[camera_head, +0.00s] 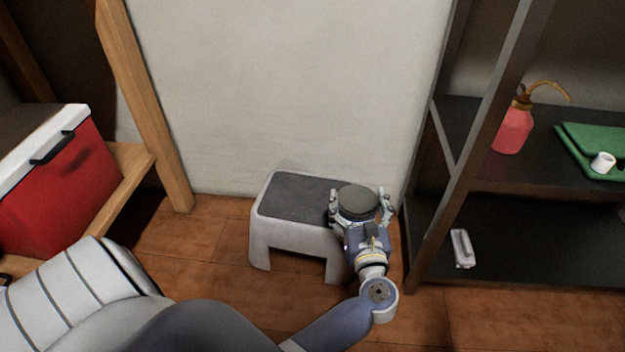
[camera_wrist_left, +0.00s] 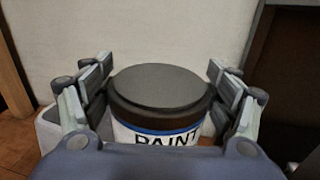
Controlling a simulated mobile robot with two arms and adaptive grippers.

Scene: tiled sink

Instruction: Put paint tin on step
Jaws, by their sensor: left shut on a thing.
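The paint tin (camera_head: 358,202) has a dark grey round lid and is upright between the fingers of my left gripper (camera_head: 360,207). In the left wrist view the tin (camera_wrist_left: 160,88) shows a white label reading "PAINT" with a blue band, between the two fingers (camera_wrist_left: 160,95). The gripper is shut on it. The step (camera_head: 292,198) is a light grey stool with a dark top, against the wall. In the head view the tin overlaps the right end of the step's top. Whether it touches the top cannot be told. My right gripper is not in view.
A red cool box (camera_head: 60,180) sits on a wooden shelf at left. The left part of the step's top is clear.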

